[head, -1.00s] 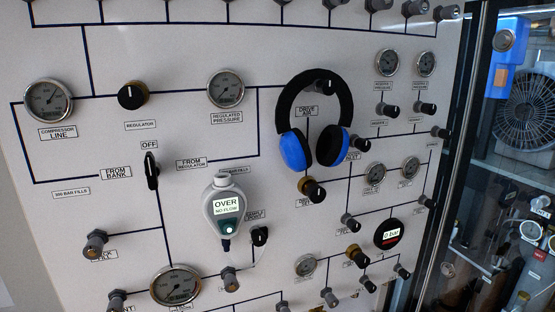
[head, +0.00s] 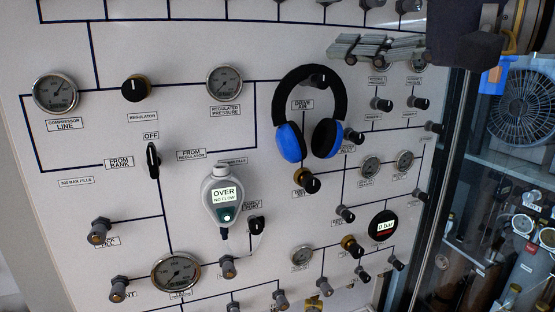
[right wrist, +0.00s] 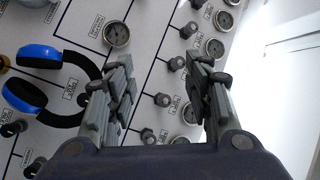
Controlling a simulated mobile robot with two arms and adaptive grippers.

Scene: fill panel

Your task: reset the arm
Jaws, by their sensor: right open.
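My right gripper (head: 375,46) comes in from the upper right in the head view, in front of the upper right of the fill panel (head: 200,40). In the right wrist view my right gripper (right wrist: 160,85) shows two grey fingers spread apart, with nothing between them but the panel behind. My left gripper is not in view.
Blue and black headphones (head: 289,141) hang on the panel left of my right gripper. A white handheld meter reading OVER, NO FLOW (head: 223,195) hangs lower. Gauges, knobs and valves stick out across the panel. A glass-doored cabinet with a fan (head: 525,105) stands at right.

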